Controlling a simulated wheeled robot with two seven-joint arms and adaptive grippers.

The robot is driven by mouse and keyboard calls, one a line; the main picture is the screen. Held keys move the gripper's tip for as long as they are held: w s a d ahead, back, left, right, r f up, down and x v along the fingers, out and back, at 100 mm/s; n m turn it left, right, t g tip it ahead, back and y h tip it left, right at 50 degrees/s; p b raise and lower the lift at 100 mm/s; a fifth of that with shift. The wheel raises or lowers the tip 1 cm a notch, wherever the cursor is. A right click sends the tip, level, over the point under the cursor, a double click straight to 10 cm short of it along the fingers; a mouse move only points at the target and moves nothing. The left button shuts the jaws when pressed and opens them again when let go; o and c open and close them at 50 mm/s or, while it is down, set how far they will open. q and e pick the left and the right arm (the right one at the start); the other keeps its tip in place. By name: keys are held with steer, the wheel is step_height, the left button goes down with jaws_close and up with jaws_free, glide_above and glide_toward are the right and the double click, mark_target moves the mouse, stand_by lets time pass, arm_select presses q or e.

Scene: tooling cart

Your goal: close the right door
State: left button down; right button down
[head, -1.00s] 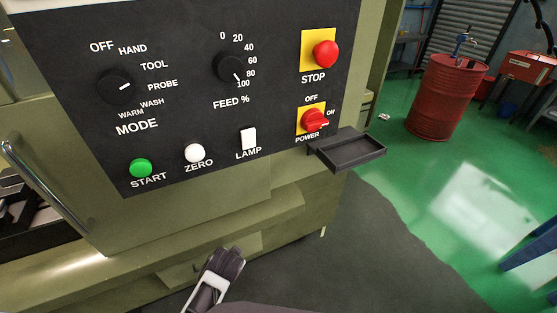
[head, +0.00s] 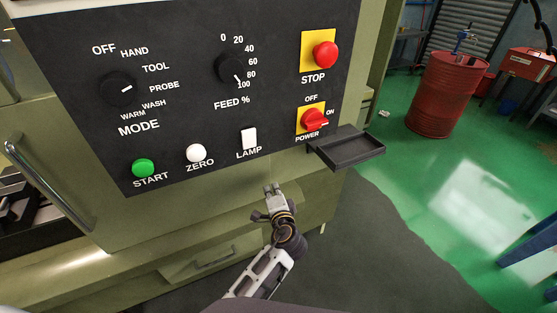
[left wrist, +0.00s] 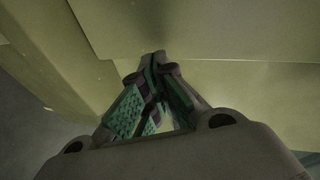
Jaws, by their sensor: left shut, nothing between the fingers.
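The right door is most likely the olive-green panel (head: 104,217) with a slanted metal bar handle (head: 45,180) at the left of the head view. An opening with dark machine parts shows left of the handle. The control panel covers much of the door's upper part. My left gripper (head: 272,190) is shut and empty, below the control panel under the LAMP switch, well right of the handle. In the left wrist view its fingertips (left wrist: 153,58) meet in front of olive-green surfaces; contact cannot be told. My right gripper is not in view.
The black control panel (head: 200,50) has knobs and buttons, with a small black tray (head: 346,148) at its lower right. A drawer (head: 205,258) with a handle is low on the machine. A red drum (head: 440,95) stands on the green floor. Floor between is clear.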

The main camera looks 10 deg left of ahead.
arm_select(q)
steer(key=w+d+r+m+t, duration=0.2)
steer(key=d+r+m+t, duration=0.1)
steer(key=d+r, duration=0.2)
steer(key=shift+w+d+m+h, duration=0.3)
steer(key=shift+d+h, duration=0.1)
steer(key=shift+d, duration=0.35)
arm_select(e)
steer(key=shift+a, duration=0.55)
arm_select(q)
steer(key=shift+w+r, duration=0.1)
